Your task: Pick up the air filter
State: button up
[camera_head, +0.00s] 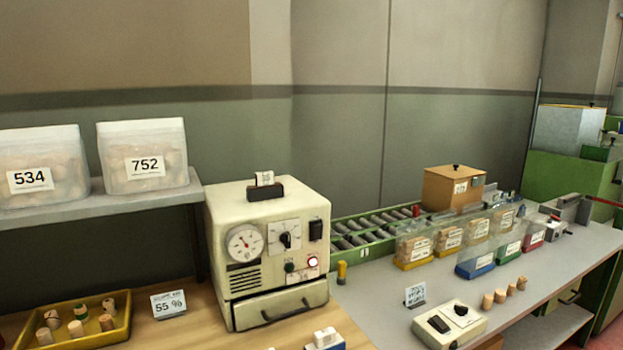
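I cannot tell which thing here is the air filter; nothing shows clearly as one. A cream machine (268,255) with a round gauge, a knob, a lit red lamp and a front drawer handle stands on the wooden bench, with a black holder (265,191) and a pale slip on top. A small white and blue object (325,339) is cut off by the bottom edge, so I cannot tell what it is. My gripper is not in view.
Bags marked 534 (42,165) and 752 (145,157) stand on a shelf. A yellow tray (118,328) holds several corks beside a 55 % sign (168,304). On the grey table are cork bins (413,248), a switch box (450,322), a brown box (453,188) and a roller conveyor (375,232).

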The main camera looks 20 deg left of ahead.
aim_at(266, 179)
jog(key=u, duration=0.35)
jog(key=i, duration=0.7)
jog(key=u, duration=0.6)
